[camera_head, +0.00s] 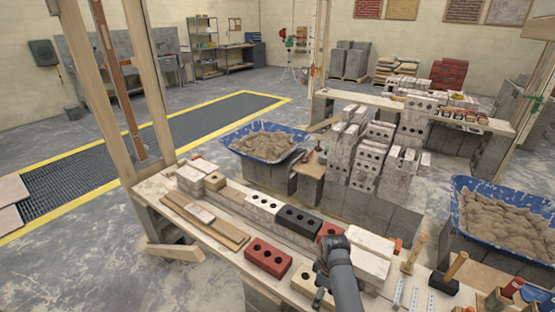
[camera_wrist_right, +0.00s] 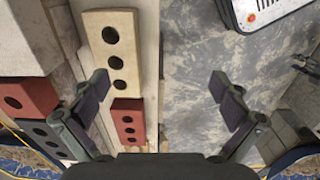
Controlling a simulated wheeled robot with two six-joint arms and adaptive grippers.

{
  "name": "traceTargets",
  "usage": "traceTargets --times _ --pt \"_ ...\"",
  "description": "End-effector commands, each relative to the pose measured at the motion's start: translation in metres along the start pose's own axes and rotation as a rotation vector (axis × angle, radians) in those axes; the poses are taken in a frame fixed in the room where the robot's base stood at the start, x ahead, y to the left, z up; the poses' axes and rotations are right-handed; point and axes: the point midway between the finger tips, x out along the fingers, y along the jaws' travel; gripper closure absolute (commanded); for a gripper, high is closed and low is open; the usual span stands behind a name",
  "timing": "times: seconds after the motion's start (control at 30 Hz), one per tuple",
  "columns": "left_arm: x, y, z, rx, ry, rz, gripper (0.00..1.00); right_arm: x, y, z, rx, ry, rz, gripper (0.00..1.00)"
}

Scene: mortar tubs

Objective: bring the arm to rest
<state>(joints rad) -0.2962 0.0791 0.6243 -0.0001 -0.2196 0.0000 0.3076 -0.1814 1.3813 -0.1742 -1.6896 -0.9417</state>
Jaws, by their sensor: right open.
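My right arm comes in from the bottom in the head view, with the right gripper (camera_head: 322,280) low over the near edge of the plank bench (camera_head: 215,232). In the right wrist view the right gripper (camera_wrist_right: 157,90) has its fingers wide apart, with nothing between them. A cream brick with three holes (camera_wrist_right: 112,62) and a red brick (camera_wrist_right: 130,128) lie on the bench beside the left finger, and bare floor shows beyond the right finger. In the head view the cream brick (camera_head: 304,282) is next to the gripper. My left gripper is not in view.
A red brick (camera_head: 268,258), a black brick (camera_head: 298,220) and pale blocks (camera_head: 370,244) crowd the bench. Wood-handled tools (camera_head: 452,268) stand to the right. Blue mortar tubs (camera_head: 291,152) and (camera_head: 460,190) stand behind. The floor (camera_head: 130,275) at front left is clear.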

Motion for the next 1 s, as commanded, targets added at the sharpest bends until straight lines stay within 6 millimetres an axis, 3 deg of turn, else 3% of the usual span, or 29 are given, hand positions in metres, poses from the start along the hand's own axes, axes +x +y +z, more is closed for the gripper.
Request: traceTargets --times 0.03,0.2,0.37,0.5,0.67,0.77,0.83,1.0 --pt "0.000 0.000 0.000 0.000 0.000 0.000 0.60 0.000 0.000 0.000 0.000 0.000 0.000 0.00" --pt "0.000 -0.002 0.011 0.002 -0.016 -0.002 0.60 0.037 -0.006 0.011 0.057 -0.003 0.005 0.00" --pt "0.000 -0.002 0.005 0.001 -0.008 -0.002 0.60 0.074 -0.015 0.024 0.122 -0.001 0.013 0.00" --pt "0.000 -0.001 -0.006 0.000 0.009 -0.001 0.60 0.117 -0.029 0.043 0.198 0.000 0.020 0.00" --pt "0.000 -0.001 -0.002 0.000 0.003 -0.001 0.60 0.173 -0.054 0.075 0.307 0.004 0.030 0.00" --pt "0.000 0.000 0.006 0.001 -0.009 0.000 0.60 0.215 -0.079 0.106 0.398 0.006 0.036 0.00" --pt "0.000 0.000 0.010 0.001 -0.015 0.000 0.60 0.248 -0.105 0.138 0.482 0.008 0.042 0.00" --pt "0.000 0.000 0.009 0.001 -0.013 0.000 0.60 0.316 -0.184 0.235 0.715 0.020 0.068 0.00"
